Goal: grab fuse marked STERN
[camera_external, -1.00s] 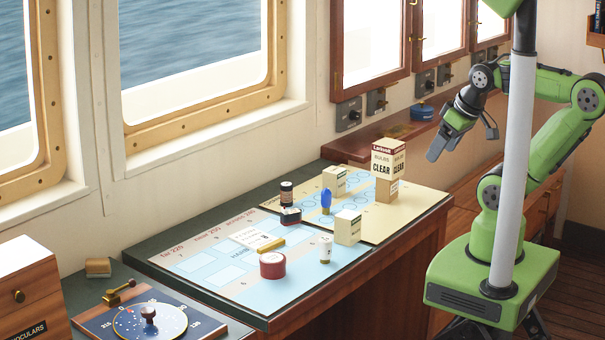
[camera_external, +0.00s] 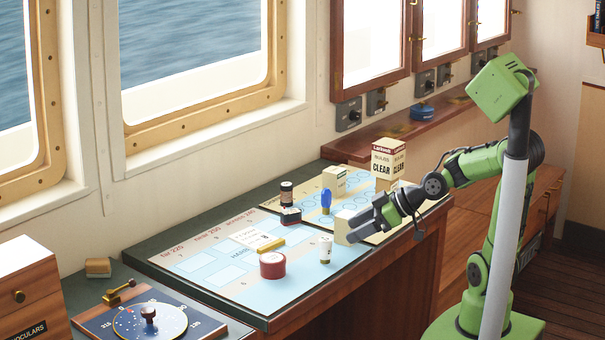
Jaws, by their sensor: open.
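No STERN marking can be read at this size. A small white cylinder with a light brown lower band (camera_external: 326,249), possibly a fuse, stands upright on the light blue chart sheet. A dark cylinder with a pale band (camera_external: 286,193) stands farther back; I cannot tell if it is a fuse. My gripper (camera_external: 359,229) is open, low over the right front of the chart table, to the right of the white cylinder. It is at a cream box (camera_external: 342,226) and hides part of it. I cannot tell whether it touches the box.
A red round tin (camera_external: 272,265), a yellow bar (camera_external: 270,245) and a blue-topped item (camera_external: 326,200) stand nearby. A cream box (camera_external: 334,181) and a tall box marked CLEAR (camera_external: 388,160) stand behind. The sheet's left part (camera_external: 200,267) is clear.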

